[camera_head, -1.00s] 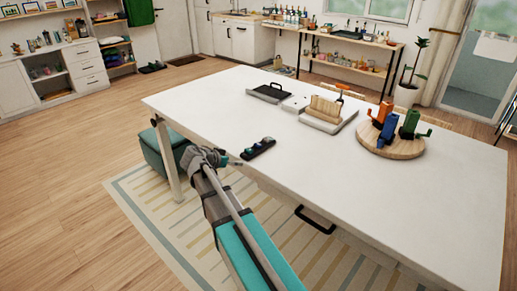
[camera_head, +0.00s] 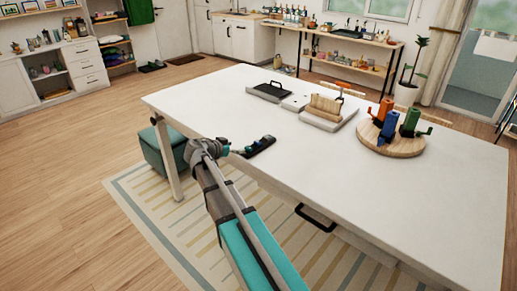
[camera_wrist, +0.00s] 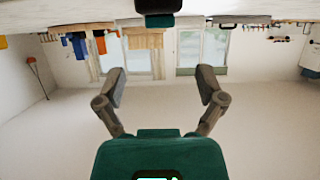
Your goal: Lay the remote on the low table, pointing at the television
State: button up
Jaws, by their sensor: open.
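No television is seen.
On the table stand a black-handled tray (camera_head: 269,92), a pale board with a wooden piece (camera_head: 327,112), and a round wooden board (camera_head: 390,147) bearing orange, blue and green items. A teal ottoman (camera_head: 165,157) is beside the table. The table's right front is clear.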

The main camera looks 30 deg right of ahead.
jog(key=b, duration=0.2)
send_near(256, 144)
jog(key=shift+x, duration=1.9)
jog(key=shift+f, duration=0.1)
jog(key=shift+b+x, duration=0.85)
jog(key=shift+x, duration=1.7)
jog(key=shift+c, duration=0.2)
grip_shut()
